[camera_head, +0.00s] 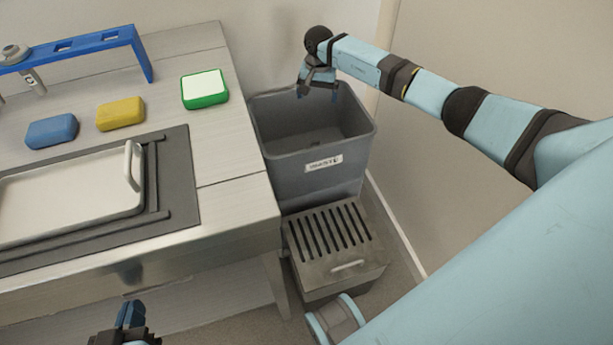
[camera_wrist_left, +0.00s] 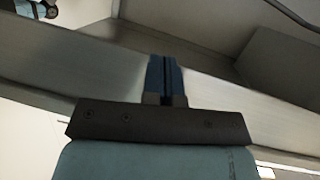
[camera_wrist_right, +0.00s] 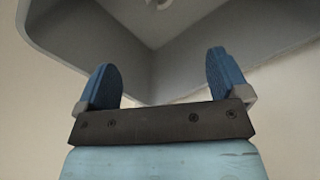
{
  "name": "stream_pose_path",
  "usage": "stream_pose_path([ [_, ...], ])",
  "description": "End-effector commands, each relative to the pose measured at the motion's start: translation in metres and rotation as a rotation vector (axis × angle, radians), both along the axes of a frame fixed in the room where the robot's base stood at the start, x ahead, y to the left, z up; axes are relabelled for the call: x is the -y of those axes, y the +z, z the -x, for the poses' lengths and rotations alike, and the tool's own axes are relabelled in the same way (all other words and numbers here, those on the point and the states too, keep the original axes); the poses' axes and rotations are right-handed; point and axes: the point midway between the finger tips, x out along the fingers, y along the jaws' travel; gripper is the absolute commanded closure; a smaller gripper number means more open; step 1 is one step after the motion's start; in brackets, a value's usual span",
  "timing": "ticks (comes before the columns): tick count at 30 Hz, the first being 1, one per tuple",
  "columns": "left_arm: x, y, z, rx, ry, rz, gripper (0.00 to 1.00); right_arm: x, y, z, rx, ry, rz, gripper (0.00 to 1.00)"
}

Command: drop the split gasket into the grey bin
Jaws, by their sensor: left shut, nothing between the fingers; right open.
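The grey bin (camera_head: 340,185) stands on the floor beyond the right end of the counter, open at the top with a label on its front. My right gripper (camera_head: 318,93) is over the bin's back part, open and empty. In the right wrist view the bin's inside wall (camera_wrist_right: 195,48) shows beyond the spread fingers (camera_wrist_right: 163,82). A small pale thing (camera_wrist_right: 158,4) shows in the bin at the top edge of that view; I cannot tell whether it is the split gasket. My left gripper (camera_head: 130,315) is shut and empty, low in front of the counter (camera_head: 240,215); its fingers touch in the left wrist view (camera_wrist_left: 166,78).
A slatted grey box (camera_head: 335,250) stands in front of the bin. On the counter are a tray (camera_head: 70,195) on a dark mat, a blue block (camera_head: 51,131), a yellow block (camera_head: 121,114), a green-and-white block (camera_head: 205,89) and a blue rack (camera_head: 95,42). A wall is behind the bin.

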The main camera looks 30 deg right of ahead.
Motion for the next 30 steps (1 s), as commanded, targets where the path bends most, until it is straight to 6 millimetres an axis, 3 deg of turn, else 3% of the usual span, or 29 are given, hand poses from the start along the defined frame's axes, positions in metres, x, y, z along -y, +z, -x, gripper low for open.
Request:
stream_pose_path([
  [5, 0.0, 0.002, 0.0, -0.007, 0.0, -0.006, 1.0, 0.0, 0.015, -0.001, 0.002, 0.0, 0.001, 0.06],
  [15, -0.014, -0.022, 0.009, -0.128, 0.024, -0.069, 1.0, 0.001, 0.09, 0.0, 0.003, 0.001, 0.001, 0.06],
  [21, -0.019, -0.037, 0.019, -0.187, 0.031, -0.093, 1.0, 0.001, 0.124, 0.0, 0.003, 0.0, 0.001, 0.06],
  [30, -0.019, -0.033, 0.016, -0.174, 0.03, -0.096, 1.0, 0.0, 0.138, 0.0, -0.001, 0.0, 0.001, 0.06],
])
